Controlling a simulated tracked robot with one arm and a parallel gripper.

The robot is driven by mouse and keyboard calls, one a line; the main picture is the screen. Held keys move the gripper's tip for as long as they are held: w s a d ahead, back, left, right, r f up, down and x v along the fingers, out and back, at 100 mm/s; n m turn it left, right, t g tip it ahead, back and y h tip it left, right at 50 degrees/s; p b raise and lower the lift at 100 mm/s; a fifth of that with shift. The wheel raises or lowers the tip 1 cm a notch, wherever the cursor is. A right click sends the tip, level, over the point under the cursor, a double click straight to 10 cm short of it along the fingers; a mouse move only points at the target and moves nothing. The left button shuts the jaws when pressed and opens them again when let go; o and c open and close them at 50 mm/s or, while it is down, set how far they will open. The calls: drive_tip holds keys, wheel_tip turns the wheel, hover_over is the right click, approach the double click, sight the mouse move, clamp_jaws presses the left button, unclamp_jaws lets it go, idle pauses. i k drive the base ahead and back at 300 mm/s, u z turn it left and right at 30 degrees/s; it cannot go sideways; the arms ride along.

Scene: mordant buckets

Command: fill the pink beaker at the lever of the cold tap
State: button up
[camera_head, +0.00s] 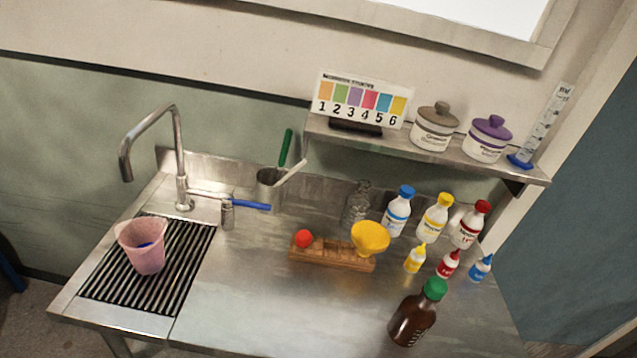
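The pink beaker (143,260) stands upright on the black ribbed drain grate (185,268) at the left of the steel bench. A small blue patch shows inside it; I cannot tell what it is. The steel gooseneck tap (180,150) rises behind the grate, its spout bending left above and behind the beaker. A lever with a blue end (250,205) sticks out to the right from the tap's base. I see no water running from the spout. My gripper is not in view.
A steel pot (268,190) with tools stands right of the tap, beside a small metal cylinder (228,214). A wooden rack (330,255) with a yellow funnel (370,238), several bottles and a brown bottle (410,318) fill the right. The front middle bench is clear. A shelf (400,145) hangs behind.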

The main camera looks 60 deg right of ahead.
sight(227, 201)
drive_tip(key=z, duration=0.5)
drive_tip(key=i, duration=1.05)
drive_tip(key=z, duration=0.2)
